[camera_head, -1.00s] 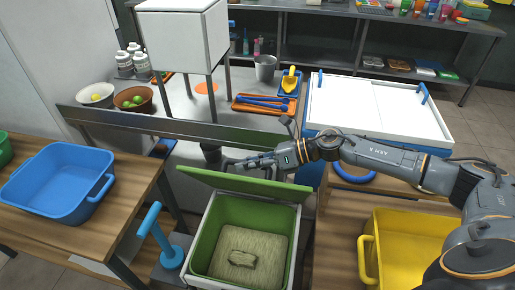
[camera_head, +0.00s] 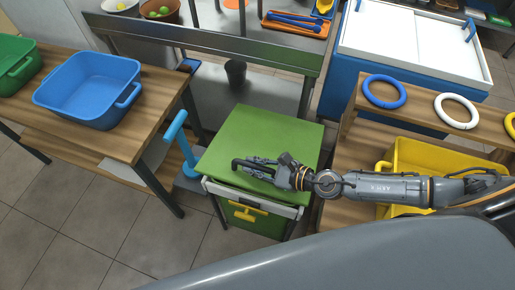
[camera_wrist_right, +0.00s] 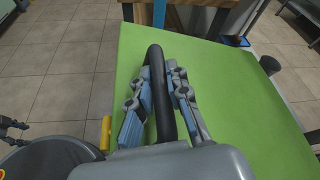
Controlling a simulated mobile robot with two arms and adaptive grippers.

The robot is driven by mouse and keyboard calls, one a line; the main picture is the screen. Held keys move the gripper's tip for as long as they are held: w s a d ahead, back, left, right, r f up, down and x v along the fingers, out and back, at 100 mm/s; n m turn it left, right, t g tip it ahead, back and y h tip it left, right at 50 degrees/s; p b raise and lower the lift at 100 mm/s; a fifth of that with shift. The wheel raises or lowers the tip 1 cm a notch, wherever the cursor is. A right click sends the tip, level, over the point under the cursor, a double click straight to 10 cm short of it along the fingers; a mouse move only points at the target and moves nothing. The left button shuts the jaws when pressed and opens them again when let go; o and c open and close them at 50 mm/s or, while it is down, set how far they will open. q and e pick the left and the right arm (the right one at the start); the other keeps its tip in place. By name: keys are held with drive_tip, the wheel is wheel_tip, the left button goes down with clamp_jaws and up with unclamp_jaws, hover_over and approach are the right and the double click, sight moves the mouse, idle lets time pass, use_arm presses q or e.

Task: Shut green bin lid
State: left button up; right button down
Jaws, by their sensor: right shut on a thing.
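The green bin (camera_head: 262,222) stands between the two wooden benches, with a pale rim and a yellow handle on its front. Its green lid (camera_head: 262,130) lies flat over the top; I see no clear gap at the front edge. The lid fills much of the right wrist view (camera_wrist_right: 230,95). My right gripper (camera_head: 250,167) is low over the lid's front part. In the wrist view its fingers (camera_wrist_right: 163,95) close around a black curved handle (camera_wrist_right: 155,62) on the lid. A dark jointed piece at that view's left edge may be my left gripper (camera_wrist_right: 12,128); its jaws are unclear.
A blue basin (camera_head: 88,90) sits on the left bench, beside a green one (camera_head: 18,65). A blue upright handle (camera_head: 178,140) stands close to the bin's left side. A yellow crate (camera_head: 440,160) and rings, one blue (camera_head: 384,104), are on the right. Tiled floor lies open at front left.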

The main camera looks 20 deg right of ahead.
sight(291, 196)
drive_tip(key=shift+n, duration=0.4)
drive_tip(key=f+b, duration=0.1)
drive_tip(key=f, duration=0.1)
drive_tip(key=s+f+b, duration=0.1)
drive_tip(key=f, duration=0.1)
drive_tip(key=a+f+b, duration=0.1)
drive_tip(key=f, duration=0.2)
drive_tip(key=shift+s+b, duration=0.2)
drive_tip(key=shift+b, duration=0.1)
drive_tip(key=shift+s+f, duration=0.15)
drive_tip(key=shift+f, duration=0.05)
drive_tip(key=shift+s+f, duration=0.1)
drive_tip(key=shift+f, duration=0.05)
drive_tip(key=c, duration=1.3)
unclamp_jaws()
drive_tip(key=shift+w, duration=0.2)
drive_tip(key=shift+s, duration=0.1)
drive_tip(key=v, duration=1.2)
drive_tip(key=shift+a, duration=0.15)
